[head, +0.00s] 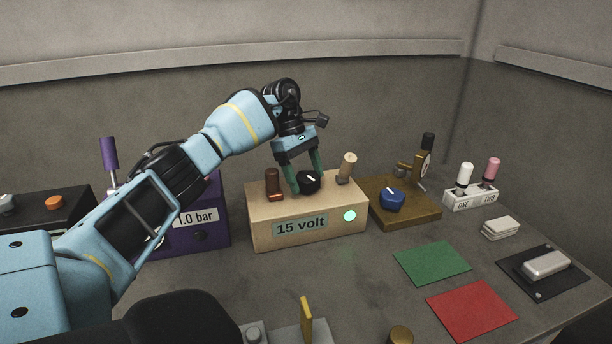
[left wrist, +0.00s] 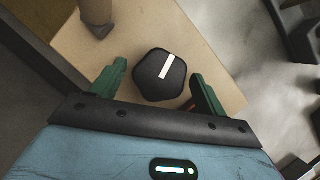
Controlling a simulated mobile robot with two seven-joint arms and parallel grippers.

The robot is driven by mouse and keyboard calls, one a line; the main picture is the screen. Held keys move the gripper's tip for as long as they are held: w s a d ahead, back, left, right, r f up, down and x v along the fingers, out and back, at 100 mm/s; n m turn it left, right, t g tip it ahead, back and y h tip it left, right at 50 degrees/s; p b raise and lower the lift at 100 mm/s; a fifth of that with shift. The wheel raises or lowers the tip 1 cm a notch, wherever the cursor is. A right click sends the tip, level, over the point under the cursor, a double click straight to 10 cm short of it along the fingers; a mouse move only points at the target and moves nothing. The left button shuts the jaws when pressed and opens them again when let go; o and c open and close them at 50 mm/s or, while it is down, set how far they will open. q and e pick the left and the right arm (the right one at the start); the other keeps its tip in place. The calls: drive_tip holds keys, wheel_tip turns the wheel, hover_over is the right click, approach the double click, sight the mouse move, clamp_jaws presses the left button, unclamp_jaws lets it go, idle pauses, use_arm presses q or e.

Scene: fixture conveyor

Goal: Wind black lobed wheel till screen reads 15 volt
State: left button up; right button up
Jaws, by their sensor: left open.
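The black lobed wheel (head: 309,182) sits on top of a tan box (head: 262,234) in the head view. It has a white pointer mark and also shows in the left wrist view (left wrist: 156,82). The screen (head: 301,225) on the box front reads 15 volt, and a round pale green light (head: 350,216) glows beside it. My left gripper (head: 308,185) points down at the wheel. In the left wrist view its green fingers (left wrist: 152,88) stand open on either side of the wheel, with gaps showing. My right gripper is not in view.
On the tan box, a brown post (head: 273,184) and a tan post (head: 347,168) flank the wheel. A purple box (head: 217,232) reading 1.0 bar stands left. A brown box with a blue knob (head: 392,200) stands right. Green (head: 432,262) and red (head: 472,311) mats lie in front.

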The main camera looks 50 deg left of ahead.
use_arm(q)
drive_tip(key=v, duration=0.7)
drive_tip(key=shift+r, duration=0.2)
drive_tip(key=shift+a+r, duration=0.1)
